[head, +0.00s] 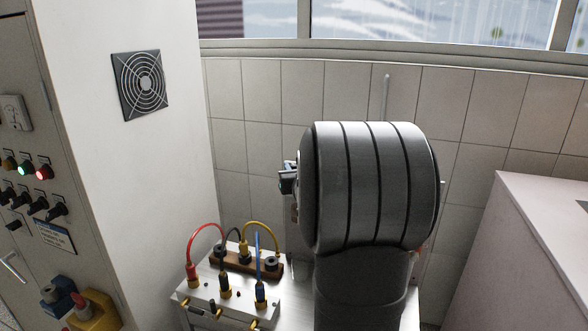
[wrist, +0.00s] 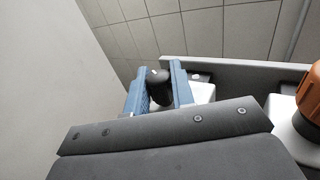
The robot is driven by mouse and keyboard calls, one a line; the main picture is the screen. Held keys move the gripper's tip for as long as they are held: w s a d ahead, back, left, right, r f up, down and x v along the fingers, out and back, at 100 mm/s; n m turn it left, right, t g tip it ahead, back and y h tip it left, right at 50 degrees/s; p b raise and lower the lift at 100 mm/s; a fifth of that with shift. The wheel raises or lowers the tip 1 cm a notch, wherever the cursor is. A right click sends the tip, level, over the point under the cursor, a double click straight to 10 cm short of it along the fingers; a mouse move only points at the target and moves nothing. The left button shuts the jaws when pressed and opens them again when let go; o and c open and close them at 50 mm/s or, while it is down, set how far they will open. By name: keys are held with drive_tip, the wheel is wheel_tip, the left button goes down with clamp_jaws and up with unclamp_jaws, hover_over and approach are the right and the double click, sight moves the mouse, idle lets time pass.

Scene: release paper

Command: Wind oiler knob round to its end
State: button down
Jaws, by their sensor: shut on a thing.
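The oiler knob (wrist: 158,84) is a black rounded knob in the wrist view. My gripper (wrist: 160,85) has its two blue fingers on either side of the knob and is shut on it. The lower part of the knob is hidden behind the gripper body. In the head view my dark grey arm covers the knob and most of my gripper; only a small dark part of the gripper shows at the arm's left edge.
An orange part (wrist: 310,98) stands at the right of the wrist view. In the head view a metal box with red, black, yellow and blue cables (head: 222,285) stands left of my arm. A control cabinet (head: 25,130) is far left, a pale cabinet (head: 540,240) right, a tiled wall (head: 245,90) behind.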

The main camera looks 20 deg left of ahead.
drive_tip(key=c, duration=1.3)
unclamp_jaws()
drive_tip(key=v, duration=1.7)
drive_tip(key=shift+s+d, duration=0.15)
drive_tip(key=shift+d, duration=0.1)
drive_tip(key=shift+o, duration=0.3)
